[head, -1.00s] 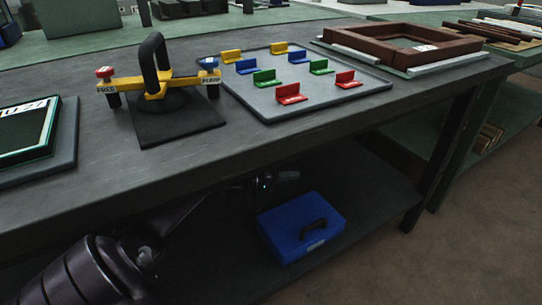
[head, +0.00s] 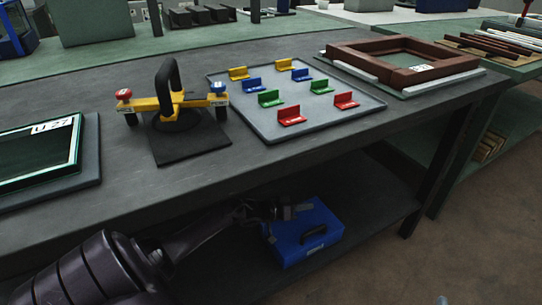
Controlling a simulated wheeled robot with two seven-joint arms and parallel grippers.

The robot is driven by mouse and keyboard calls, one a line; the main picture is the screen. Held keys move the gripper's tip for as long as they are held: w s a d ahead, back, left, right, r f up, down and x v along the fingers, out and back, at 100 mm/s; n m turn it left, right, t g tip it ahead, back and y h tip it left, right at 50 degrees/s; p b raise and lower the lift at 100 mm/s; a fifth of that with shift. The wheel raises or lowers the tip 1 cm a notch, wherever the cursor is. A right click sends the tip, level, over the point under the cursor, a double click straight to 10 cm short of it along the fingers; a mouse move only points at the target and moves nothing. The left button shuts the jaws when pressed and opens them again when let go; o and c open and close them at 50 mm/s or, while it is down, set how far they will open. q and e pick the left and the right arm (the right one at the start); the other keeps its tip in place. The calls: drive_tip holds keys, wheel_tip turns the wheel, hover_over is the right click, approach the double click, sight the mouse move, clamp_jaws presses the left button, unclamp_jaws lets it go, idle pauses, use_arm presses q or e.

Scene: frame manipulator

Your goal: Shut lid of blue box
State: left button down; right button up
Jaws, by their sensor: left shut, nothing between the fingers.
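The blue box (head: 297,253) sits on the lower shelf under the dark workbench. Its top faces up, with a dark handle (head: 313,234) near its front side. The lid looks down on the box, but I cannot tell whether it is fully shut. My left gripper (head: 288,212) is at the box's back left part, over its top, and hides some of it. Its fingers are shut and empty; I cannot tell whether they touch the lid. My right gripper is not in view.
The workbench top (head: 300,165) is above the box, and a bench leg (head: 437,165) stands to its right. On the bench are a yellow suction lifter (head: 170,104), a grey tray (head: 265,125) with coloured brackets, and a brown frame (head: 370,62). The shelf right of the box is free.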

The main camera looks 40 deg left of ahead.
sight(310, 231)
use_arm(q)
drive_tip(key=d+f+m, duration=0.1)
drive_tip(key=f, duration=0.1)
drive_tip(key=s+d+f+m+y, duration=0.1)
drive_tip(key=d+f, duration=0.1)
drive_tip(key=shift+d+f+m, duration=0.2)
drive_tip(key=shift+f+m, duration=0.1)
drive_tip(key=shift+m, duration=0.1)
drive_tip(key=shift+s+d+f, duration=0.15)
drive_tip(key=shift+d+f, duration=0.25)
drive_tip(key=shift+f, duration=0.3)
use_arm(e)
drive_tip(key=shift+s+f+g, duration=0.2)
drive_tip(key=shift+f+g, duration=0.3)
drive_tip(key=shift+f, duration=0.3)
